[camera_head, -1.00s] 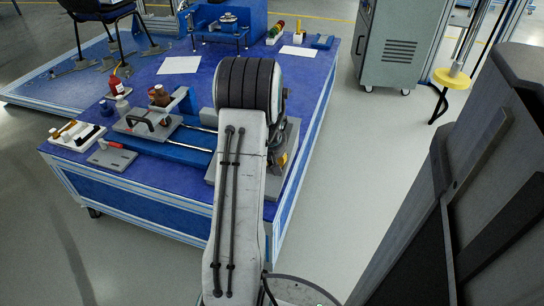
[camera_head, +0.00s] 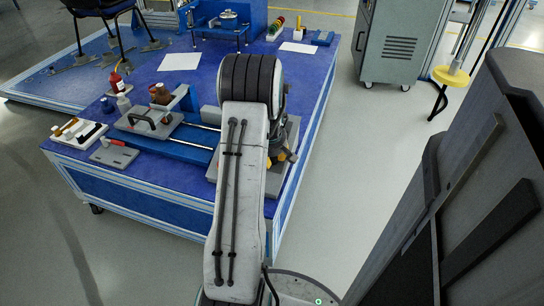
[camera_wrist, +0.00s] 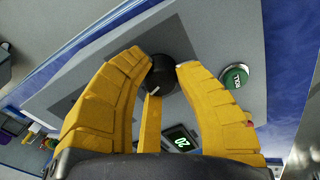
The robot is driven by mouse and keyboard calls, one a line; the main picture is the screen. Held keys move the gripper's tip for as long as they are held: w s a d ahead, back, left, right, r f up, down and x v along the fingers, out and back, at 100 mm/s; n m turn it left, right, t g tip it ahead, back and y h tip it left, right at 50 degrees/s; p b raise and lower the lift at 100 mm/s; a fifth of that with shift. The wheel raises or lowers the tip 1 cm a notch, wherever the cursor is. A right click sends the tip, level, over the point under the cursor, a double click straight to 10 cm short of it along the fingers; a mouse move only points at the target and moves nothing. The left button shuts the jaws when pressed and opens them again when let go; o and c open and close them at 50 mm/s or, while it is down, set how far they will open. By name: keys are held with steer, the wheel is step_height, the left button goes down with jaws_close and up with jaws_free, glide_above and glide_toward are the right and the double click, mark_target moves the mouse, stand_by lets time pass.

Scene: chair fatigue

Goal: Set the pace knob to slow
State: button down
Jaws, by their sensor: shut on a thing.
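The pace knob (camera_wrist: 160,74) is a dark round knob with a pale pointer mark, on a grey panel (camera_wrist: 222,38) in the wrist view. The pointer mark shows at the knob's near side, partly between the fingers. Any slow or fast labels are hidden or too small to read. In the head view my arm covers the knob, and only a bit of yellow finger shows beside the grey unit (camera_head: 285,178).
A green button (camera_wrist: 233,78) sits right of the knob, close to my right finger. A small display (camera_wrist: 181,141) reading 20 lies below it. On the blue table (camera_head: 200,75) are a sliding carriage (camera_head: 150,124), a red-handled tool (camera_head: 115,142) and a white tray (camera_head: 78,133).

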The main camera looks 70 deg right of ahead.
steer(key=shift+s+a+f, duration=0.1)
steer(key=shift+s+f, duration=0.05)
steer(key=shift+f, duration=0.05)
steer(key=c, duration=0.9)
jaws_free()
steer(key=shift+r, duration=0.1)
steer(key=shift+o, duration=0.2)
steer(key=shift+r, duration=0.1)
steer(key=shift+r, duration=0.6)
steer(key=v, duration=1)
steer(key=shift+r, duration=0.3)
steer(key=shift+a, duration=0.1)
